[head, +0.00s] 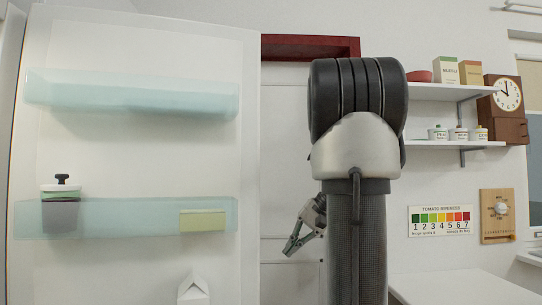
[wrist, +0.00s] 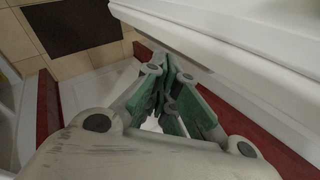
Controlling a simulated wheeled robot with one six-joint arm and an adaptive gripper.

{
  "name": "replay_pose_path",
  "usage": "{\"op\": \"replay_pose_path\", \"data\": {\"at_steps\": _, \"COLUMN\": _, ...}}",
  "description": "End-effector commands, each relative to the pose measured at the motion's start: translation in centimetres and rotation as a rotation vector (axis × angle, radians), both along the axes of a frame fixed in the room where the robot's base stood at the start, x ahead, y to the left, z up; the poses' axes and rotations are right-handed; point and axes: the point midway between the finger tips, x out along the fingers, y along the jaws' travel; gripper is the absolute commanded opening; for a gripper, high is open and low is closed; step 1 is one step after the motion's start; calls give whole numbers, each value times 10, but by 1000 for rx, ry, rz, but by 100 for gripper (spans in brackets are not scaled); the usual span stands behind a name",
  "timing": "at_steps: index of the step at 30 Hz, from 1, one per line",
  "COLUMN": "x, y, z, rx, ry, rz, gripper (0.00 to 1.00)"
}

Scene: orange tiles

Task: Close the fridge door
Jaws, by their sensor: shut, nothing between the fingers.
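The fridge door (head: 140,155) stands open on the left of the head view. Its white inner side faces me, with two pale blue shelves (head: 130,95) across it. My gripper (head: 294,246) is to the right of the door's free edge in the head view, pointing down and left. In the wrist view my gripper (wrist: 170,88) has its green fingers together with nothing between them. A white edge (wrist: 225,40) runs close beside the fingers there; I cannot tell whether it is the door or whether they touch. The fridge body is not clearly visible.
The lower door shelf holds a dark jar (head: 61,210) and a yellowish box (head: 203,219). A white carton (head: 193,290) shows below. Wall shelves (head: 440,92) with small items are at right, above a white surface (head: 450,289). A dark mat (wrist: 70,25) lies on the tiled floor.

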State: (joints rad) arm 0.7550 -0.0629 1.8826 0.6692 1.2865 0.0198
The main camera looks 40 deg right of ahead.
Motion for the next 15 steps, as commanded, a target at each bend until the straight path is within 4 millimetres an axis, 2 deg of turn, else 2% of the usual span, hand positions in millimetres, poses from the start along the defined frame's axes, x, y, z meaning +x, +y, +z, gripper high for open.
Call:
{"op": "replay_pose_path", "data": {"at_steps": 1, "x": 20, "y": -3, "z": 23, "rx": 86, "ry": -59, "rz": -12, "gripper": 0}}
{"op": "replay_pose_path", "data": {"at_steps": 3, "x": 47, "y": -5, "z": 62, "rx": 219, "ry": -161, "rz": -10, "gripper": 0}}
{"op": "replay_pose_path", "data": {"at_steps": 5, "x": 66, "y": -12, "z": 100, "rx": 330, "ry": -262, "rz": 10, "gripper": 0}}
{"op": "replay_pose_path", "data": {"at_steps": 6, "x": 76, "y": -17, "z": 127, "rx": 397, "ry": -332, "rz": 33, "gripper": 0}}
{"op": "replay_pose_path", "data": {"at_steps": 9, "x": 87, "y": -31, "z": 188, "rx": 522, "ry": -496, "rz": 115, "gripper": 0}}
{"op": "replay_pose_path", "data": {"at_steps": 10, "x": 87, "y": -35, "z": 203, "rx": 547, "ry": -536, "rz": 140, "gripper": 0}}
{"op": "replay_pose_path", "data": {"at_steps": 12, "x": 85, "y": -41, "z": 229, "rx": 590, "ry": -613, "rz": 195, "gripper": 0}}
{"op": "replay_pose_path", "data": {"at_steps": 15, "x": 81, "y": -45, "z": 250, "rx": 618, "ry": -672, "rz": 245, "gripper": 0}}
